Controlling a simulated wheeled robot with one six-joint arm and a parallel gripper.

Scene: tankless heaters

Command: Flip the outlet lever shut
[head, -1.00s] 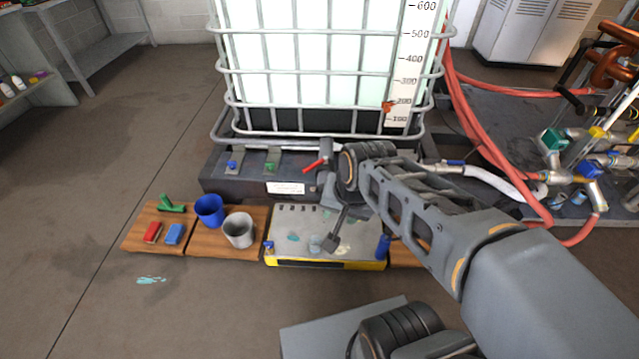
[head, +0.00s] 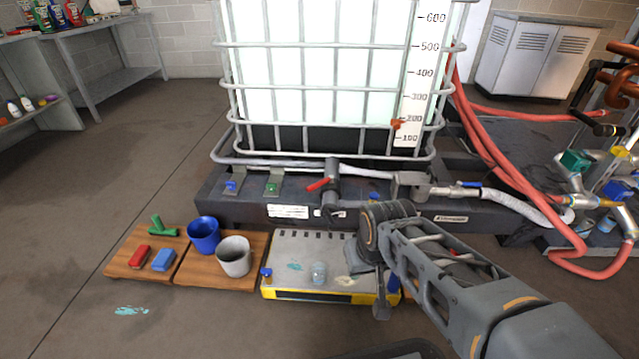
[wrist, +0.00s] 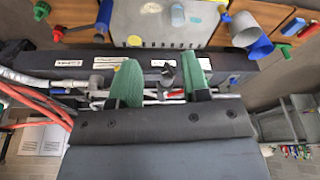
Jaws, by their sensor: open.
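A red lever (head: 319,185) sits on the grey outlet valve (head: 331,182) at the front of the caged tank. It points left and slightly down from the valve. In the wrist view, which is upside down, the red lever (wrist: 174,95) shows just beyond and between my fingertips. My gripper (wrist: 160,75) is open and empty, with green finger pads. In the head view my wrist is right of and nearer than the lever, above the yellow-edged tray; the fingers are mostly hidden there. I see no contact with the lever.
A blue-handled valve (head: 468,184) and hoses lie to the right. Blue (head: 232,186) and green (head: 272,187) small fittings sit left of the outlet. The tray (head: 300,254), a blue cup (head: 204,235) and a grey cup (head: 234,257) stand in front.

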